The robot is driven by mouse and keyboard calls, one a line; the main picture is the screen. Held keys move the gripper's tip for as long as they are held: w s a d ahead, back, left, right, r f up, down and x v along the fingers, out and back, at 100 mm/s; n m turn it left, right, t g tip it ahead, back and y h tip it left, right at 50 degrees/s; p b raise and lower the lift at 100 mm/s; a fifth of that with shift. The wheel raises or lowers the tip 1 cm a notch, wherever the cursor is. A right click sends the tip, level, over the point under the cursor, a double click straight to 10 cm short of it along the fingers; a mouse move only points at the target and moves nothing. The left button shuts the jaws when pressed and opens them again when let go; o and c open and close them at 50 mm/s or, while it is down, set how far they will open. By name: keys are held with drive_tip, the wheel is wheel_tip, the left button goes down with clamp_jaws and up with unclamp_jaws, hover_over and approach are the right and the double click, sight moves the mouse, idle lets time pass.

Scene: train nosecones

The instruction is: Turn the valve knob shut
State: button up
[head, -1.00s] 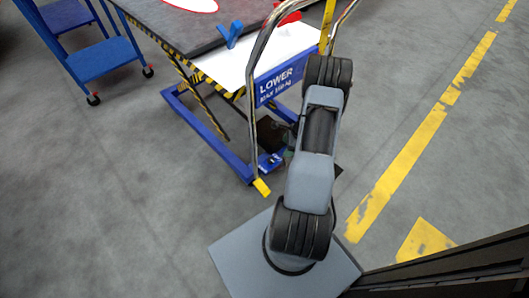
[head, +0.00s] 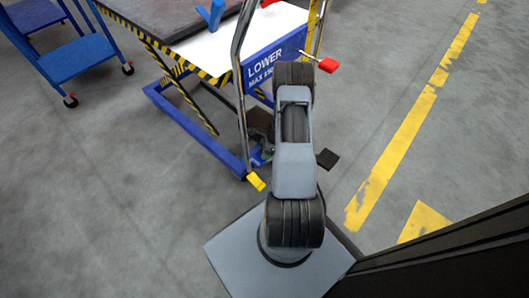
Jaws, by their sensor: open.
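A small red knob (head: 328,65) on a thin metal stem sticks out to the right of the lift table's handle frame, just beyond the upper end of my arm. It is the only thing in view that looks like the valve knob. Its turn position is too small to tell. My arm rises from its grey base plate toward the lift table. My gripper does not show; the far end of the arm is hidden behind its nearer links.
The blue lift table (head: 190,130) has a "LOWER" sign (head: 270,62), a chrome push handle (head: 239,90) and yellow-tipped legs. A blue clamp-like piece (head: 211,15) lies on top. A blue cart (head: 67,61) stands at left. Floor at right, with yellow lines (head: 410,130), is clear.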

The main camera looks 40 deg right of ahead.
drive_tip(key=shift+w+a+f, duration=0.1)
drive_tip(key=shift+a+f, duration=0.05)
drive_tip(key=shift+f, duration=0.2)
drive_tip(key=c, duration=0.9)
drive_tip(key=shift+n, duration=0.3)
drive_tip(key=n+g, duration=0.1)
drive_tip(key=n, duration=0.1)
drive_tip(key=n+g, duration=0.1)
drive_tip(key=n, duration=0.2)
drive_tip(key=shift+w+n+y, duration=0.15)
drive_tip(key=shift+n+y, duration=0.15)
drive_tip(key=shift+y, duration=0.1)
drive_tip(key=shift+w+n+g+b, duration=0.1)
drive_tip(key=shift+n+g+b, duration=0.95)
drive_tip(key=shift+n, duration=1.85)
drive_tip(key=shift+g+p, duration=0.25)
drive_tip(key=shift+p, duration=0.05)
